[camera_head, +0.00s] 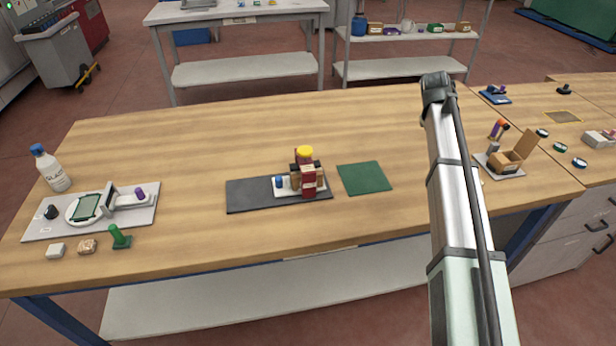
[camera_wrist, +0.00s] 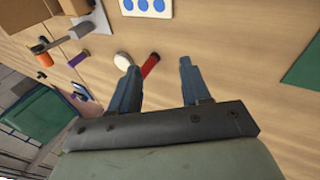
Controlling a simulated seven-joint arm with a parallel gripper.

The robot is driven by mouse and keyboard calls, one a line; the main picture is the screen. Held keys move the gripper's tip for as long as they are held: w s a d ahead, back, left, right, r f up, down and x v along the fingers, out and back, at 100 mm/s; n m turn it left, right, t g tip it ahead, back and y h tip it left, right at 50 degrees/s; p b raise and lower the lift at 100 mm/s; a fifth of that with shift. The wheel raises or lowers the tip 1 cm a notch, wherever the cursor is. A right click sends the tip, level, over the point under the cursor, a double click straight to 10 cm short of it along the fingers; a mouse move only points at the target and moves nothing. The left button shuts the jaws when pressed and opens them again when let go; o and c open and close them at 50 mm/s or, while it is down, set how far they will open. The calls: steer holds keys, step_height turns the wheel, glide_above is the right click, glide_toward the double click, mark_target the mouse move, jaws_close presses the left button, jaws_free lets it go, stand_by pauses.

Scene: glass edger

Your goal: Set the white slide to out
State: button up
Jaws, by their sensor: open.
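I cannot tell for sure which part is the white slide. On the grey plate (camera_head: 140,222) at the left of the bench, a pale arm-like block (camera_head: 127,203) with a purple knob (camera_head: 140,193) sits beside a round white holder (camera_head: 72,217) with a green-edged pane. At the middle, a white base (camera_head: 290,193) with a blue knob (camera_head: 279,182) carries a red block (camera_head: 308,182). My gripper (camera_wrist: 158,84) is open and empty in the wrist view, its fingers above the wooden bench near a white disc (camera_wrist: 123,61) and a red cylinder (camera_wrist: 150,65). It is hidden in the head view.
A dark mat (camera_head: 245,200) and a green mat (camera_head: 364,178) lie mid-bench. A bottle (camera_head: 51,168), small blocks (camera_head: 87,247) and a green stamp-like piece (camera_head: 119,237) stand at the left. A brown box (camera_head: 507,160) stands right of my arm. Bench behind the mats is clear.

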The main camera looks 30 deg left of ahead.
steer(key=s+a+r+n+g+y, duration=0.1)
steer(key=s+a+n, duration=0.2)
steer(key=s+a, duration=0.55)
steer(key=s+a+r+n+g+y, duration=0.1)
steer(key=s+a+r+n, duration=0.15)
steer(key=s+a, duration=0.65)
steer(key=r+n+g, duration=0.1)
steer(key=n+g, duration=0.2)
steer(key=n, duration=0.4)
glide_above(278, 178)
steer(key=shift+m, duration=0.25)
step_height(278, 178, down, 13)
steer(key=shift+d+f, duration=0.1)
steer(key=shift+f, duration=0.05)
jaws_close()
